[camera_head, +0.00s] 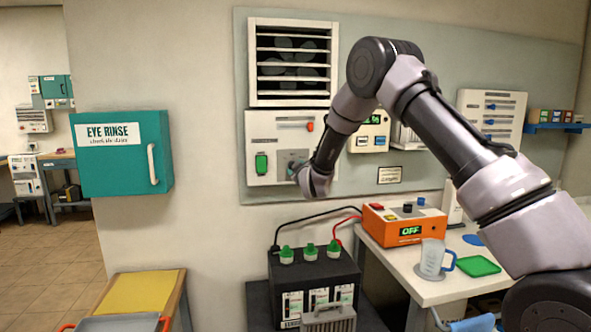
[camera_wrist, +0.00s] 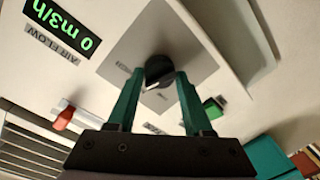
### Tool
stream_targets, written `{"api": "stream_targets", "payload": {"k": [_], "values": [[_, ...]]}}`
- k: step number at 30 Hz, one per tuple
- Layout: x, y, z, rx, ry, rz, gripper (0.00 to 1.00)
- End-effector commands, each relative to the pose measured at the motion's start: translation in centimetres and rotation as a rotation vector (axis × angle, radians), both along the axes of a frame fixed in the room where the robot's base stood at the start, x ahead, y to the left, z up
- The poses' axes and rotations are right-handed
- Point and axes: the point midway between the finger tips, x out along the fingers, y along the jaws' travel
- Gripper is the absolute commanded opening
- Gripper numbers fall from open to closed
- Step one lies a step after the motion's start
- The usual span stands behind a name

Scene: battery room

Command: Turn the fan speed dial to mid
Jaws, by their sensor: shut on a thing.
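The fan speed dial (camera_wrist: 158,68) is a round black knob on a grey square plate of a white panel, seen in the wrist view. My gripper (camera_wrist: 159,76) has its two teal fingers on either side of the dial, shut on it. The small labels around the dial are too blurred to read, so its setting cannot be told. A green display (camera_wrist: 62,24) marked AIR FLOW reads 0 m3/h. In the head view my gripper (camera_head: 297,170) is at the white control panel (camera_head: 275,135) below the vent, and my wrist hides the dial.
The panel also carries a red-orange lever (camera_head: 310,126) and a green switch (camera_head: 261,163) near the dial. A louvred fan vent (camera_head: 292,62) is above. Below stand a black battery (camera_head: 315,270) with cables and an orange box (camera_head: 405,225) reading OFF on a bench.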

Motion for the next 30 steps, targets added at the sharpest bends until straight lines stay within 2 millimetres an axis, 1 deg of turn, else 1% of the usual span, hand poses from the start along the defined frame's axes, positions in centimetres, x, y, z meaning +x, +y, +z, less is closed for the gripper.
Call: {"api": "stream_targets", "payload": {"k": [6, 13, 21, 30], "values": [[-0.03, 0.09, 0.08, -0.146, -0.043, 0.0, 0.0], [0.01, 0.03, 0.07, -0.245, -0.071, -0.001, 0.0], [0.0, 0.05, 0.08, -0.289, -0.085, 0.0, 0.0], [0.01, 0.04, 0.09, -0.291, -0.085, -0.001, 0.0]]}}
